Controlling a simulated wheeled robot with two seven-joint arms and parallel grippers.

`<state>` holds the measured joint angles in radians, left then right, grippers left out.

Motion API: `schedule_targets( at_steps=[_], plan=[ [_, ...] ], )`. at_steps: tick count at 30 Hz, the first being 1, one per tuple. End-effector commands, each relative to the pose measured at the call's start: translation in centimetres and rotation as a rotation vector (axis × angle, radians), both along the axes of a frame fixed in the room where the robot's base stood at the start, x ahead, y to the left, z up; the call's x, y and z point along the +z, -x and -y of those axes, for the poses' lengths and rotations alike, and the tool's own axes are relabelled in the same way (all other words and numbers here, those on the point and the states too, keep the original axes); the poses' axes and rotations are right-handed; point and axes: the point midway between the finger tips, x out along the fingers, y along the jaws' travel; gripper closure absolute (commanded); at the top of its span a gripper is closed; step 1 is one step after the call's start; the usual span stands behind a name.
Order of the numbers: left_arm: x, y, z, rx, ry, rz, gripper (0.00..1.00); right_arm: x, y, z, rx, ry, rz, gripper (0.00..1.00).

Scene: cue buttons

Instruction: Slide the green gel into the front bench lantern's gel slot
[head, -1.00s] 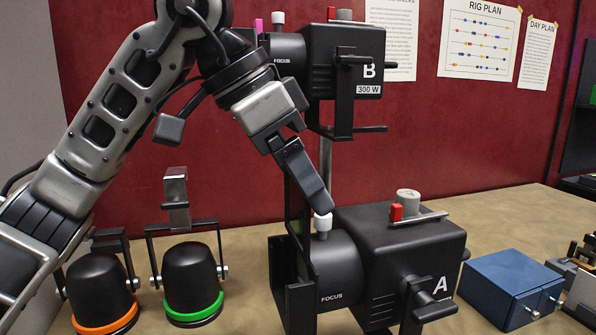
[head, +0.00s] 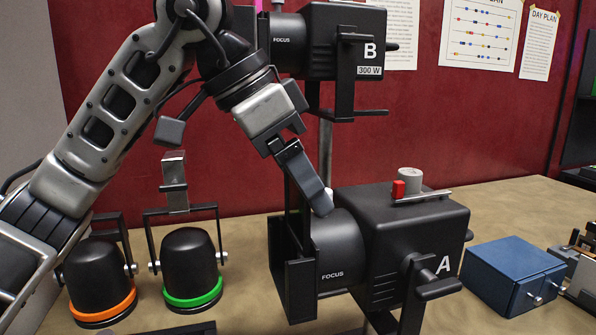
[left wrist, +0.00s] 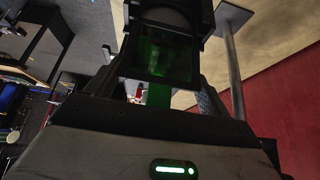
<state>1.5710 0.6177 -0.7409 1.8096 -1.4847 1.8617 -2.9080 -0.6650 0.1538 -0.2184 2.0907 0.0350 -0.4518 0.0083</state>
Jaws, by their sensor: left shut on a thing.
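The front bench lantern (head: 420,225), black and marked A, stands on the bench with its barrel (head: 335,255) pointing left. A black gel-slot frame (head: 299,285) is at the barrel's left end. My left gripper (head: 318,200) is low at the top of the barrel, beside the slot frame. It is shut on the green gel (left wrist: 158,68), which shows as a translucent green sheet across the dark frame in the left wrist view. In the head view the gel is hidden behind the gripper and frame. How deep it sits in the slot I cannot tell. My right gripper is not in view.
Lantern B (head: 345,45) hangs above and behind. Two black lamps with an orange ring (head: 105,310) and a green ring (head: 195,298) stand at left. A blue box (head: 515,275) is at right. Bare bench lies behind lantern A.

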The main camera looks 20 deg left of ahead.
Motion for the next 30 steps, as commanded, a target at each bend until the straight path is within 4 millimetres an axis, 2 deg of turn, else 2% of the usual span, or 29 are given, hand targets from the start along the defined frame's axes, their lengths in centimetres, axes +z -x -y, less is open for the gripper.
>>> schedule_targets(
  at_steps=[12,30],
  plan=[
    [-1.4,0.0,0.0,0.000,0.000,0.000,0.40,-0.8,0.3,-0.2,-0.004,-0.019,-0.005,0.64],
    [-3.2,0.0,0.0,0.001,0.000,0.000,0.40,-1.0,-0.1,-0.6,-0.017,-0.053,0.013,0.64]
  ],
)
